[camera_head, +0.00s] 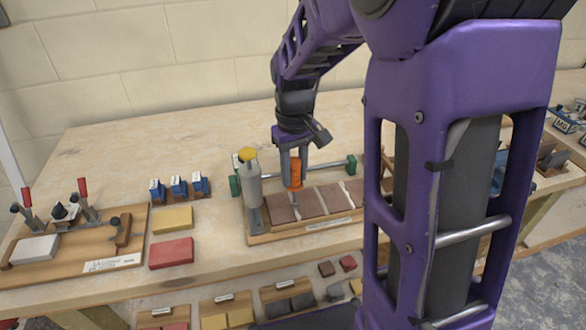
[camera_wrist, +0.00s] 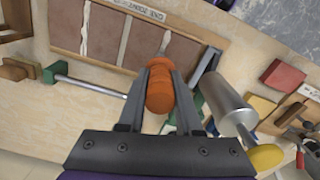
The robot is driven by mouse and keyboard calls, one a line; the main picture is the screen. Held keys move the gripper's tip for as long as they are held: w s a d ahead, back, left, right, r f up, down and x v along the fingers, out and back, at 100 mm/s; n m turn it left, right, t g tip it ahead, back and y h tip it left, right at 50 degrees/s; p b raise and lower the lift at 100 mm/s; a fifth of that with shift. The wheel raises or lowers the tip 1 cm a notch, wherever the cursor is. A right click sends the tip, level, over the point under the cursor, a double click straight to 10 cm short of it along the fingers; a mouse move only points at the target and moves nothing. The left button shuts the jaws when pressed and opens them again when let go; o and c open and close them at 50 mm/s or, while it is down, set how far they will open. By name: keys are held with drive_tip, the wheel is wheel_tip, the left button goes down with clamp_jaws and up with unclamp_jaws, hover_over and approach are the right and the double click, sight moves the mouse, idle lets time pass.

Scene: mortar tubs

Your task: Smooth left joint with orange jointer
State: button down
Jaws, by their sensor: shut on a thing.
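My gripper (camera_head: 292,160) is shut on the orange handle of the jointer (camera_head: 295,176), held roughly upright over the left part of the brick board. In the wrist view the orange jointer (camera_wrist: 160,88) sits between the two fingers. The brick board (camera_head: 308,230) holds several reddish-brown brick tiles with pale joints between them. Another pale joint (camera_head: 348,191) lies further right.
A metal rail with green ends (camera_head: 351,165) runs behind the tiles. Yellow (camera_head: 172,220) and red (camera_head: 171,253) blocks, blue clamps (camera_head: 179,186) and a clamp board (camera_head: 110,262) are left. The back left tabletop is clear.

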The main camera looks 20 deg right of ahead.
idle(0.3)
drive_tip(key=shift+s+f, duration=0.1)
drive_tip(key=shift+s, duration=0.6)
drive_tip(key=shift+s, duration=0.15)
drive_tip(key=shift+s, duration=0.6)
drive_tip(key=shift+s+r, duration=0.2)
drive_tip(key=shift+s, duration=0.45)
drive_tip(key=shift+r, duration=0.1)
wheel_tip(320, 180, up, 7)
drive_tip(key=p, duration=0.5)
drive_tip(key=shift+p, duration=0.4)
